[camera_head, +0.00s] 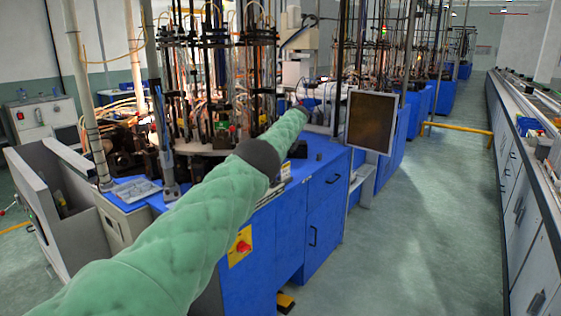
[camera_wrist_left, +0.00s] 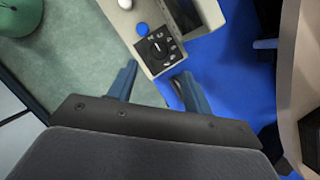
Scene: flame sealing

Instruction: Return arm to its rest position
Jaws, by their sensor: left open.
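My left arm (camera_head: 190,225), in a green quilted sleeve with a dark band, reaches from the lower left over the blue machine cabinet (camera_head: 328,190) in the head view. Its far end is near the machine's back edge, and the gripper cannot be made out there. In the left wrist view my left gripper (camera_wrist_left: 160,70) is open, its two fingers apart with nothing held between them. A beige control box (camera_wrist_left: 128,22) with a black rotary dial (camera_wrist_left: 156,46) lies just beyond the fingertips. Whether they touch it cannot be told. My right gripper is not in view.
Rods and hoses of the sealing machine (camera_head: 210,80) stand beside the arm. A dark screen (camera_head: 371,122) stands to the right of the arm's end. A yellow panel with a red switch (camera_head: 240,246) is on the cabinet front. The aisle floor (camera_head: 425,230) is clear.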

